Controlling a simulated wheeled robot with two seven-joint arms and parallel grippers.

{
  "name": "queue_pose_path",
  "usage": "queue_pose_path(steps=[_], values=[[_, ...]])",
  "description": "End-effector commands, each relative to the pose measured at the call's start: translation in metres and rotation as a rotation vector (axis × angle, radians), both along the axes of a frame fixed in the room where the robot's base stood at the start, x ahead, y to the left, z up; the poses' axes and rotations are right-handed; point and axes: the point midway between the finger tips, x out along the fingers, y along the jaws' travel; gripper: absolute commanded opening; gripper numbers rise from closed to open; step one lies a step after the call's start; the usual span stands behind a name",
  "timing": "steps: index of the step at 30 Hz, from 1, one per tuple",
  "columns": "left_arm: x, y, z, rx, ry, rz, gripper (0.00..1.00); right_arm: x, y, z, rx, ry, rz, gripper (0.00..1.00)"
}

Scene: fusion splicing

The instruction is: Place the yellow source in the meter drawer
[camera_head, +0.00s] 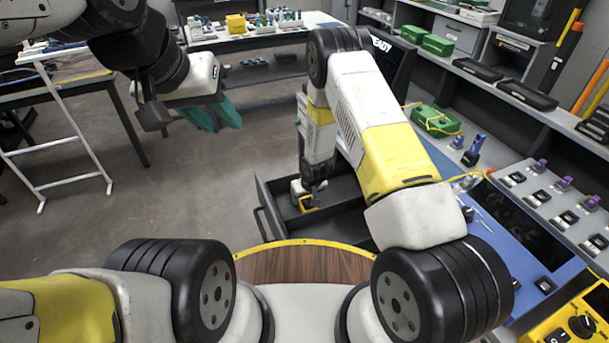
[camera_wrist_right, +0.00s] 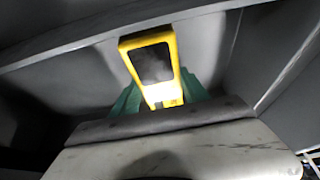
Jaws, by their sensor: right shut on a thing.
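The yellow source (camera_head: 306,203) is a small yellow box with a dark face, inside the open meter drawer (camera_head: 338,192). In the right wrist view the yellow source (camera_wrist_right: 152,62) sits between the teal fingers of my right gripper (camera_wrist_right: 160,98), which is shut on it. The drawer's grey walls (camera_wrist_right: 100,45) surround it there. I cannot tell whether the source touches the drawer floor. My right gripper's fingertips are mostly hidden in the head view. My left gripper (camera_head: 212,116), with teal fingers, hangs over the floor at the upper left, away from the drawer; its fingertip gap is not clear.
A blue mat (camera_head: 520,235) lies on the right-hand workbench, with several small devices beside it. A green case (camera_head: 436,121) with a yellow cable stands farther back. A white folding frame (camera_head: 62,135) and a table stand at the left. The floor between is clear.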

Motion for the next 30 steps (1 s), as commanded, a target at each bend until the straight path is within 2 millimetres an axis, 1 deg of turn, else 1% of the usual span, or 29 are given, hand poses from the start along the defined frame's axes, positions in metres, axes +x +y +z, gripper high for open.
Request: queue_pose_path(steps=[10,11,12,14,24,26,29,30], values=[[0.000,0.000,0.000,0.000,0.000,0.000,0.36,0.001,0.000,-0.002,0.000,-0.002,-0.001,0.00],[0.000,0.000,0.000,0.000,0.000,0.000,0.36,0.001,0.000,-0.003,0.000,-0.002,-0.001,0.56],[0.000,0.000,0.000,0.000,0.000,0.000,0.36,0.001,0.000,-0.002,0.000,-0.002,-0.001,0.64],[0.000,0.000,0.000,0.000,0.000,0.000,0.36,0.001,0.000,-0.002,0.000,-0.002,-0.001,0.74],[0.000,0.000,0.000,0.000,0.000,0.000,0.36,0.001,0.000,0.000,0.000,-0.002,-0.001,0.74],[0.000,0.000,0.000,0.000,0.000,0.000,0.36,0.000,-0.001,0.004,0.000,-0.001,-0.001,0.74],[0.000,0.000,0.000,0.000,0.000,0.000,0.36,-0.005,-0.003,0.017,0.001,-0.003,-0.002,0.74],[0.000,0.000,0.000,0.000,0.000,0.000,0.36,-0.007,-0.004,0.024,0.001,-0.003,-0.003,0.74]])
